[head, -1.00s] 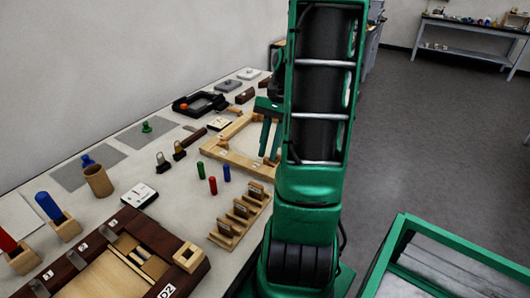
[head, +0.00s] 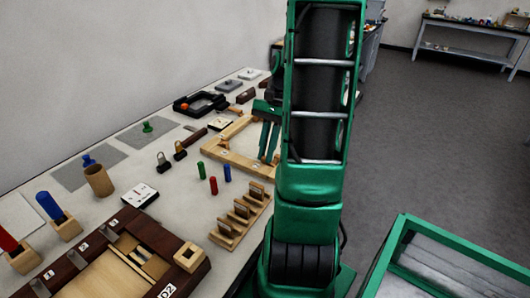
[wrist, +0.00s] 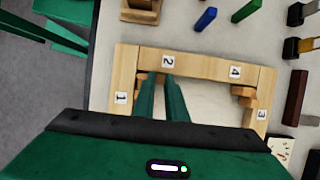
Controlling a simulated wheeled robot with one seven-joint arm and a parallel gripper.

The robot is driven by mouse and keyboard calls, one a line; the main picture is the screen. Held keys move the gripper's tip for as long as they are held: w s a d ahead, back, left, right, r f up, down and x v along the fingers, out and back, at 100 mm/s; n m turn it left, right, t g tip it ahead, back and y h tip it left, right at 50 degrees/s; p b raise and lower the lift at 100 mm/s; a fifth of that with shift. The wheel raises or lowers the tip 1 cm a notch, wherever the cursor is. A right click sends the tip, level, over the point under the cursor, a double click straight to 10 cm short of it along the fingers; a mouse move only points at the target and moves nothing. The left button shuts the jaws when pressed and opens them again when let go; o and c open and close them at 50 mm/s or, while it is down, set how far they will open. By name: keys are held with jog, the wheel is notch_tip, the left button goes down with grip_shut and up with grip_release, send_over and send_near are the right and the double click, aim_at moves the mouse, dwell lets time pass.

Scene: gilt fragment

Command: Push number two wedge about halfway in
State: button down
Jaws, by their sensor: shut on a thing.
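The light wooden frame (wrist: 205,65) lies on the table, with labels 1, 2, 3 and 4 on its bars. The frame also shows in the head view (head: 238,164), partly behind my arm. Small brown wedges sit at its inner corners. The number two wedge (wrist: 160,83) is at the inner edge by label 2, mostly hidden by my fingers. How deep the wedge sits cannot be told. Another wedge (wrist: 237,92) is near labels 4 and 3.
A wooden rack (head: 240,215) stands just in front of the frame. Green, red and blue pegs (head: 213,185) stand close by. The frame's middle is open.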

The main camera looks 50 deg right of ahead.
jog(key=c, duration=2)
grip_release()
jog(key=shift+c, duration=0.2)
jog(key=shift+r, duration=0.1)
jog(key=v, duration=1)
jog(key=shift+d+r, duration=0.2)
jog(key=shift+r, duration=0.05)
jog(key=shift+w+a, duration=0.1)
jog(key=shift+w, duration=0.05)
